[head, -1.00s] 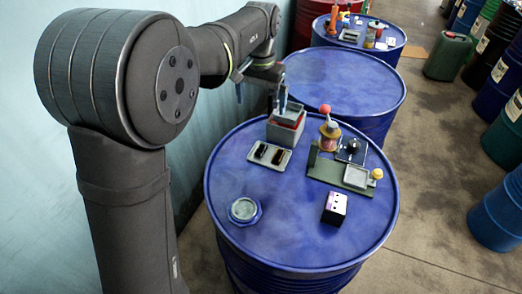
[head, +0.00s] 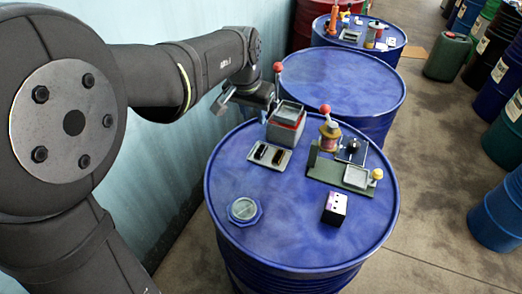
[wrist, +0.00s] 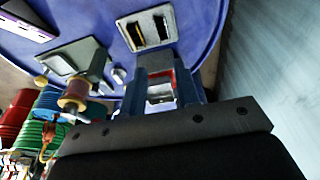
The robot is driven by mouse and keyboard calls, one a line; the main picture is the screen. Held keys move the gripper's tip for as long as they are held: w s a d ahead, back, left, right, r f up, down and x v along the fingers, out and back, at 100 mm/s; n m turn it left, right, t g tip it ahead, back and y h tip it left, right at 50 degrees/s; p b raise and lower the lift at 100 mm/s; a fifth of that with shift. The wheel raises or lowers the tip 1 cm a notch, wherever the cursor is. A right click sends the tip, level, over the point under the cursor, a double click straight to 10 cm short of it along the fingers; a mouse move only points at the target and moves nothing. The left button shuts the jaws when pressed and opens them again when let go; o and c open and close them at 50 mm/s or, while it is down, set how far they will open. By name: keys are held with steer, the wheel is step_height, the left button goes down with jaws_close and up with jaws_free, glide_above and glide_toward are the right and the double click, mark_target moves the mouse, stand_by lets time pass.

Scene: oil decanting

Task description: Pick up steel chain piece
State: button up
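I cannot pick out the steel chain piece with certainty. A small grey tray (head: 282,164) on the near blue drum has two slots holding dark pieces (head: 261,152) (head: 278,157), too small to identify. In the head view my gripper (head: 243,104) hangs near the wall, left of the grey and red box (head: 285,127).
A red-ball lever (head: 277,67) rises by the box. A green-based fixture (head: 340,178) with a spool (head: 329,139), a black block (head: 335,208) and a round blue-rimmed cap (head: 243,210) stand on the drum (head: 290,240). The middle drum (head: 345,80) is bare.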

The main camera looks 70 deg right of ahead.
steer(key=a+h, duration=0.2)
steer(key=a, duration=0.2)
glide_toward(260, 150)
steer(key=x, duration=0.3)
steer(key=shift+s+a+f, duration=0.1)
steer(key=shift+a, duration=0.2)
steer(key=shift+d+x, duration=0.1)
steer(key=shift+x, duration=1.35)
steer(key=shift+d+x, duration=0.15)
steer(key=shift+x, duration=1.3)
steer(key=shift+c, duration=0.2)
jaws_close()
